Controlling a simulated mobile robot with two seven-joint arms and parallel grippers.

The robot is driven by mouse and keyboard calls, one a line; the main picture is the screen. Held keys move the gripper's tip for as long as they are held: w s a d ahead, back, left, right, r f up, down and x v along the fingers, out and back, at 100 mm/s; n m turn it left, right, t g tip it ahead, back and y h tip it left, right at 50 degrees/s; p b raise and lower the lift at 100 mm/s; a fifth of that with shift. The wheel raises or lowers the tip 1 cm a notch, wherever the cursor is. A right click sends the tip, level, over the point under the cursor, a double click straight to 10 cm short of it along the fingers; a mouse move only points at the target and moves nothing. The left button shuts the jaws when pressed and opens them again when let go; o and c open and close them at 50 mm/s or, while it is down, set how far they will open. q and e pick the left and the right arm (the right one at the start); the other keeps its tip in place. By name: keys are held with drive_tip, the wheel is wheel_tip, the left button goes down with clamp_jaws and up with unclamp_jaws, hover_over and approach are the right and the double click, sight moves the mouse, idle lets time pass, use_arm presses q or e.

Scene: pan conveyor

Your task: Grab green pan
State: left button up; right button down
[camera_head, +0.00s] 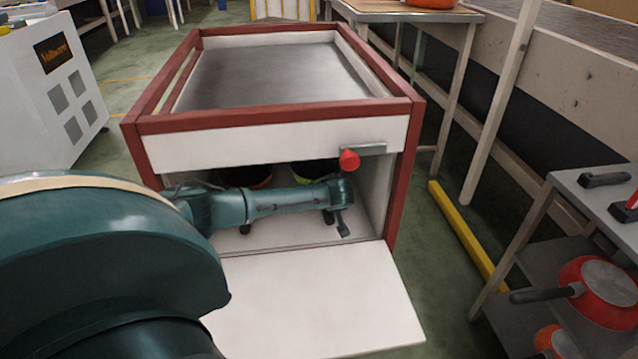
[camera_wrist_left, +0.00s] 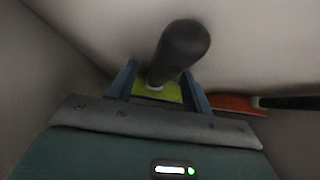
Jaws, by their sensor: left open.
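The green pan shows in the left wrist view as a small green patch (camera_wrist_left: 167,93) with a thick black handle (camera_wrist_left: 182,48) standing toward the camera. My left gripper (camera_wrist_left: 161,82) is open, with one blue finger on each side of the green part near the handle's base. I cannot tell whether the fingers touch it. In the head view my left arm reaches into the cabinet's open lower compartment, and its gripper (camera_head: 342,222) is near the right side. Dark pans with coloured rims (camera_head: 312,178) are partly hidden behind the arm. My right gripper is out of view.
The red-framed cabinet (camera_head: 270,122) has its white door (camera_head: 318,300) folded down. A red pan (camera_wrist_left: 232,103) lies right of the gripper in the wrist view. A shelf at right holds another red pan (camera_head: 600,300). A yellow floor bar (camera_head: 462,232) lies between.

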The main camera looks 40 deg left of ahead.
use_arm(q)
drive_tip(key=shift+c, duration=0.4)
clamp_jaws()
drive_tip(key=shift+r, duration=0.1)
